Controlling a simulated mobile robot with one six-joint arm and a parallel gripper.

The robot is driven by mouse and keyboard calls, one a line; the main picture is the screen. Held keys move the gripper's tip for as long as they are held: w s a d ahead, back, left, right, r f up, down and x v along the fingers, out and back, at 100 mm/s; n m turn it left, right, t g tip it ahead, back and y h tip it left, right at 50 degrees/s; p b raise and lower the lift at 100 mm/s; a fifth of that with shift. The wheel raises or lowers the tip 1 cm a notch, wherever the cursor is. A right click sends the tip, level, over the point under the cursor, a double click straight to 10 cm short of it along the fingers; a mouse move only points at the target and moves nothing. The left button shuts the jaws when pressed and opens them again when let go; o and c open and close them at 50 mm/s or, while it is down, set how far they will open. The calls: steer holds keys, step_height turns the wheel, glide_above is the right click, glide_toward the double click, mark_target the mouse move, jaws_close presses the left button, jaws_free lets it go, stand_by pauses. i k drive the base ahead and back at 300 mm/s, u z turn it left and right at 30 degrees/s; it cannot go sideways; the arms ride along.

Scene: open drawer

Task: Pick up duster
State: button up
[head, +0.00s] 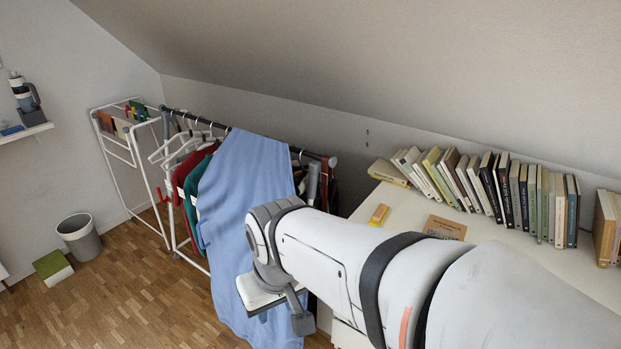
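A small yellow-orange block (378,215) lies on the white cabinet top, near its left end. It may be the duster, but it is too small to be sure. My gripper (290,308) hangs at the end of my arm, in front of a blue cloth and left of the cabinet. It is well apart from the yellow block, lower and nearer to me. One grey finger shows; the rest is hidden or turned away, so its opening cannot be judged.
The white cabinet top (402,211) carries a brown book (444,228) and a long row of leaning books (486,186). A clothes rack with a blue cloth (238,180) stands left. A bin (80,237) and green-topped box (53,267) stand on open wooden floor.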

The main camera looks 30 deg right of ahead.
mark_target(378, 219)
steer(key=z, duration=0.55)
steer(key=i, duration=0.8)
steer(key=z, duration=0.35)
steer(key=k, duration=0.85)
steer(key=z, duration=0.2)
steer(key=i, duration=0.85)
steer(key=u, duration=0.1)
